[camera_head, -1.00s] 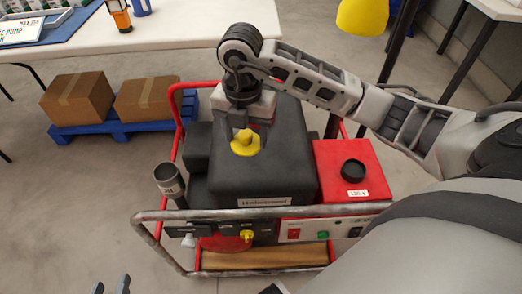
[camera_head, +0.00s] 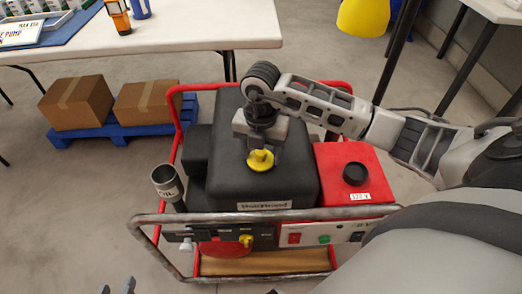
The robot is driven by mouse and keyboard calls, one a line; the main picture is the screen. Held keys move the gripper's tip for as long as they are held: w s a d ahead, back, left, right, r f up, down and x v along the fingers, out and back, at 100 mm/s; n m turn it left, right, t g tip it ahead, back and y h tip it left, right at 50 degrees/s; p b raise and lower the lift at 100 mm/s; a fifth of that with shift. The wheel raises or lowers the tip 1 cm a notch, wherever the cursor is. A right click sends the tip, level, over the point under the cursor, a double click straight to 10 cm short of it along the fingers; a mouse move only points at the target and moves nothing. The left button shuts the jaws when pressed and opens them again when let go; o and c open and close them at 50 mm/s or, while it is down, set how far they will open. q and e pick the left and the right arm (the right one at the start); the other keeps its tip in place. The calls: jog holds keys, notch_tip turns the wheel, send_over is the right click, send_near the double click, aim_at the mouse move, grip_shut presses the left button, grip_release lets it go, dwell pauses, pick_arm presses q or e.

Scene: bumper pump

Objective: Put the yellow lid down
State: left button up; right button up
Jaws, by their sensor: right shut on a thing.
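The yellow lid (camera_head: 261,162) is a round cap with a raised knob, over the black top of the pump machine (camera_head: 225,180). My right gripper (camera_head: 262,151) points down and is shut on the knob of the lid. Whether the lid touches the black top or hangs just above it cannot be told.
A red box with a black cap (camera_head: 355,172) is at the machine's right. A grey metal pipe (camera_head: 167,180) stands at its left. A metal frame bar (camera_head: 270,215) runs across the front. A white table (camera_head: 200,30) stands behind, with cardboard boxes (camera_head: 76,102) on a blue pallet.

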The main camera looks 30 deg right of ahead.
jog(key=shift+f, duration=0.2)
jog(key=shift+c, duration=0.2)
jog(key=o, duration=1)
jog(key=shift+r, duration=0.1)
